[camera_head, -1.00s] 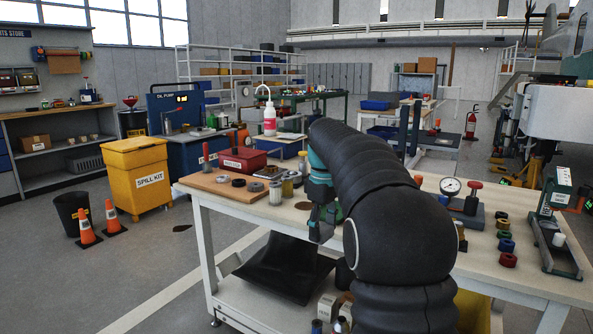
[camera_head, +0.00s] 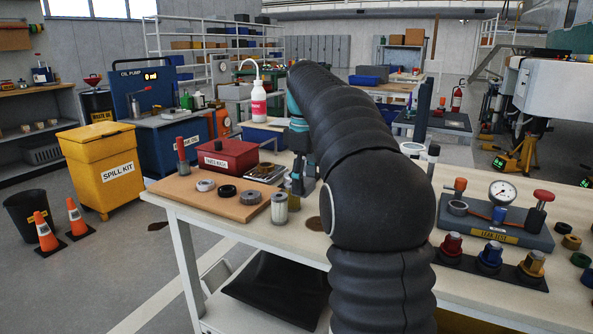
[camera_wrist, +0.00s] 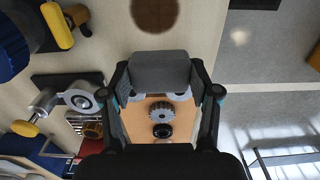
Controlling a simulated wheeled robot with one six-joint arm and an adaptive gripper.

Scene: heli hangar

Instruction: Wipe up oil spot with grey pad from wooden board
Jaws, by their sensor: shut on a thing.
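My gripper (camera_wrist: 161,80) is shut on a grey pad (camera_wrist: 160,66), a block held crosswise between its fingers. In the head view my gripper (camera_head: 302,176) is over the bench, right of the wooden board, partly hidden by my arm; I cannot make out the pad there. The oil spot (camera_wrist: 155,10) is a dark brown round patch on the pale bench top, at the top of the wrist view, apart from the pad. It also shows beside my arm in the head view (camera_head: 315,223). The wooden board (camera_head: 183,190) lies at the bench's left end.
Several rings and a ribbed cylinder (camera_head: 279,207) stand on or by the board. A red box (camera_head: 225,157) and a white bottle (camera_head: 259,104) are behind it. A gauge stand (camera_head: 497,220) and a rack of coloured fittings (camera_head: 490,262) stand to the right. Cones (camera_head: 77,220) stand on the floor.

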